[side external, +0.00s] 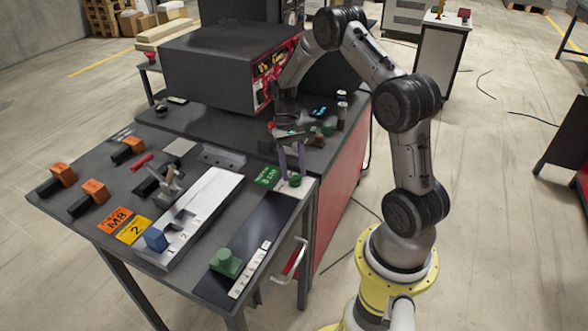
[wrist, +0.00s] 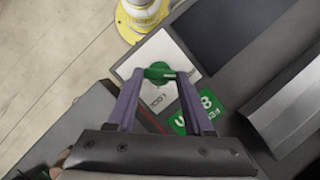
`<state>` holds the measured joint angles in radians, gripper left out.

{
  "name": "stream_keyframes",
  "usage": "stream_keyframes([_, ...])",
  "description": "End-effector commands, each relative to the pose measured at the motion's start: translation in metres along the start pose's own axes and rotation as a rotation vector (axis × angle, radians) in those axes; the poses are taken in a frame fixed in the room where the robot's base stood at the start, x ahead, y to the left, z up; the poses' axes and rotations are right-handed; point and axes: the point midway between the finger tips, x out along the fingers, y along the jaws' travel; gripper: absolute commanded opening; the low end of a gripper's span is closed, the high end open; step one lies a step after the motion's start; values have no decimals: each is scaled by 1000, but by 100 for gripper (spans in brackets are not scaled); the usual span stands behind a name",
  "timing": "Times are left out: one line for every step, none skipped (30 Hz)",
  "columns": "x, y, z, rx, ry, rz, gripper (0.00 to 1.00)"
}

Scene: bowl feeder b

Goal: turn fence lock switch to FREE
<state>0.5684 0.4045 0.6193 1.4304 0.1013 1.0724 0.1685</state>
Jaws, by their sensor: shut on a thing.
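The lock switch shows as a green knob (wrist: 158,71) on a white plate (wrist: 160,47) in the wrist view. Small marks on the plate are too small to read. In the side external view the green knob (side external: 295,181) sits at the table's right corner. My gripper (wrist: 157,75) has purple fingers on both sides of the knob, shut on it. In the side external view my gripper (side external: 292,172) points down onto the knob from above. The fingers hide part of the knob, and I cannot tell which position it points to.
A green label (side external: 268,177) lies beside the switch. A dark strip with a green block (side external: 225,262) and a white channel with a blue block (side external: 156,239) lie on the table. Orange-and-black blocks (side external: 95,191) stand left. A big dark box (side external: 225,65) stands behind.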

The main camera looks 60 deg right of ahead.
Motion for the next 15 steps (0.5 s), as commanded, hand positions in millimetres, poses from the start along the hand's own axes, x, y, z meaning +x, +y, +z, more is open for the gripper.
stream_keyframes([0,0,1,-11,-2,5,0])
stream_keyframes([0,0,1,-16,-2,7,0])
stream_keyframes([0,0,1,-21,-2,10,0])
stream_keyframes([-1,0,1,-24,-2,11,0])
stream_keyframes([0,0,1,-27,-2,12,0])
stream_keyframes([-1,0,1,-30,-2,13,0])
stream_keyframes([-1,0,1,-31,-2,14,0])
stream_keyframes([-1,0,1,-32,-2,14,0])
stream_keyframes([-1,0,1,-33,-2,14,0])
stream_keyframes([-1,0,1,-34,-2,14,0])
stream_keyframes([-1,0,1,-34,-2,14,0])
stream_keyframes([-1,0,1,-34,-2,14,0])
stream_keyframes([-1,0,1,-34,-2,14,0])
stream_keyframes([-1,0,1,-34,-2,14,0])
stream_keyframes([-1,0,1,-34,-2,14,0])
